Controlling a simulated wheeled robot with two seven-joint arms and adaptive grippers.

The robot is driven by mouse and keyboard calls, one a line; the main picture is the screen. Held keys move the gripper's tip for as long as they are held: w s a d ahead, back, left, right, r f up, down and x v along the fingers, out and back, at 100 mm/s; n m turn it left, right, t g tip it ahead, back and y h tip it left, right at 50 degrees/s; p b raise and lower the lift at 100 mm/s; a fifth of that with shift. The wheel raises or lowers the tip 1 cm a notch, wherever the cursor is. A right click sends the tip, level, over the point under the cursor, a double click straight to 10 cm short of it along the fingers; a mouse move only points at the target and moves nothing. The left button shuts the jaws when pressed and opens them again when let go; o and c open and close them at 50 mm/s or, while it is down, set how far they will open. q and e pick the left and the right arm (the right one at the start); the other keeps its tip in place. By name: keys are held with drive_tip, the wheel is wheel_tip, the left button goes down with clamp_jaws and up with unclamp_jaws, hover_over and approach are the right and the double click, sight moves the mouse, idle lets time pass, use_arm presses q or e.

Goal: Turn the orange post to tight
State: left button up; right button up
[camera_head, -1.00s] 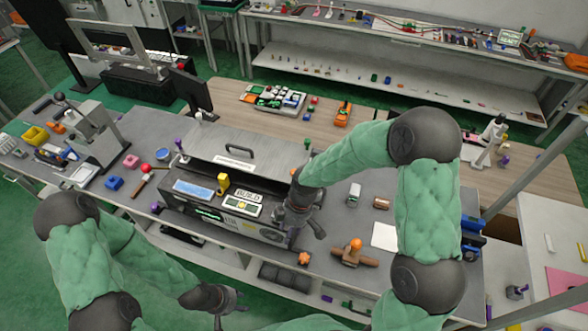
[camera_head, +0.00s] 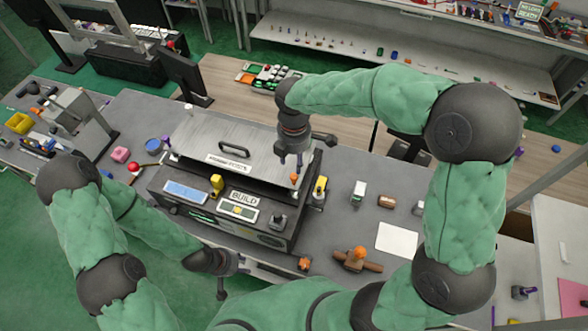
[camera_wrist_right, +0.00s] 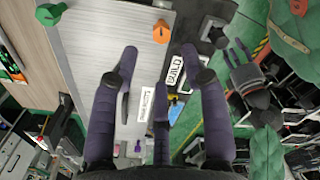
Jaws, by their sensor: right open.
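The orange post (camera_head: 294,178) is a small upright knob at the right end of the grey metal lid (camera_head: 215,140). In the right wrist view the orange post (camera_wrist_right: 162,32) stands on the lid, beyond my fingertips and between their lines. My right gripper (camera_head: 291,160) is open and empty, pointing down just above and behind the post in the head view, with no visible contact. The right wrist view shows its purple fingers spread (camera_wrist_right: 160,55). My left gripper (camera_head: 232,280) appears open and empty in front of the bench, low and away from the post.
A green knob (camera_wrist_right: 50,14) shows in the right wrist view. A yellow-topped fixture (camera_head: 320,188) and a dark lever fixture (camera_head: 278,220) stand close to the post.

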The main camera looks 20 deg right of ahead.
sight(294, 176)
wheel_tip(294, 176, down, 10)
drive_tip(key=shift+f, duration=0.1)
idle(0.4)
drive_tip(key=shift+s, duration=0.1)
clamp_jaws()
